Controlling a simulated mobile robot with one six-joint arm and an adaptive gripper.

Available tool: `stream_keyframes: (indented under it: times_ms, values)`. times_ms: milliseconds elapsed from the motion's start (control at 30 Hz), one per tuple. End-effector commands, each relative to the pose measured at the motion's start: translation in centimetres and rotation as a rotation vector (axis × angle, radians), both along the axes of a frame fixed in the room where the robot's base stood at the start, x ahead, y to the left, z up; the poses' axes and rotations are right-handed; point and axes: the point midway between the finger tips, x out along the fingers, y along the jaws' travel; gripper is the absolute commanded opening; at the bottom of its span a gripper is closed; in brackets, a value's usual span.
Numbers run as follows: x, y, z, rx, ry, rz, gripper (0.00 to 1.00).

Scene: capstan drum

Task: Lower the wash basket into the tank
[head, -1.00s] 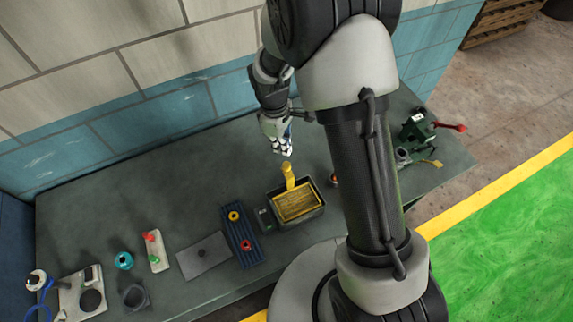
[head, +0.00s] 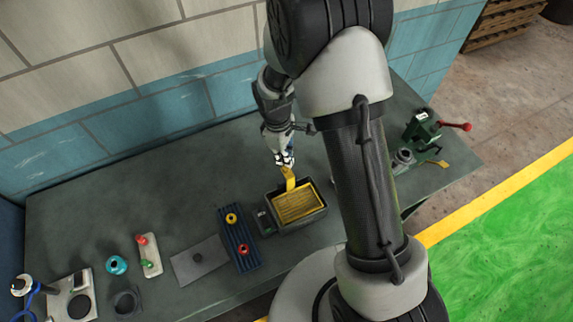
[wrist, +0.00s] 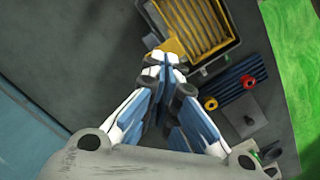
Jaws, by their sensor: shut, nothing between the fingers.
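The yellow wash basket (head: 297,203) sits inside the dark tank (head: 287,228), level with or near its rim. Its slatted floor also shows in the wrist view (wrist: 205,25). The basket's yellow handle (head: 290,179) stands up at the wall side of the tank. My gripper (head: 284,163) is at the top of this handle, with its fingers together and nothing between them. In the wrist view the fingertips (wrist: 166,65) partly cover the handle, so I cannot tell whether they touch it.
A blue ribbed block (head: 239,240) with yellow and red knobs stands left of the tank, beside a grey plate (head: 199,260). Further left is a white block (head: 148,255) with red and green knobs. A green device (head: 423,128) with a red-tipped lever stands at the right. The bench near the wall is clear.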

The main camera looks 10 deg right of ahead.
Motion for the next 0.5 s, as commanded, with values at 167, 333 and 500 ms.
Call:
stream_keyframes:
  times_ms: [167, 333, 500]
  values:
    - [0.0, 0.0, -1.1, 0.000, 0.001, 0.000, 0.00]
    - [-0.1, 0.0, -3.3, -0.001, 0.003, 0.000, 0.00]
    - [0.0, 0.0, -5.3, 0.000, 0.001, 0.000, 0.00]
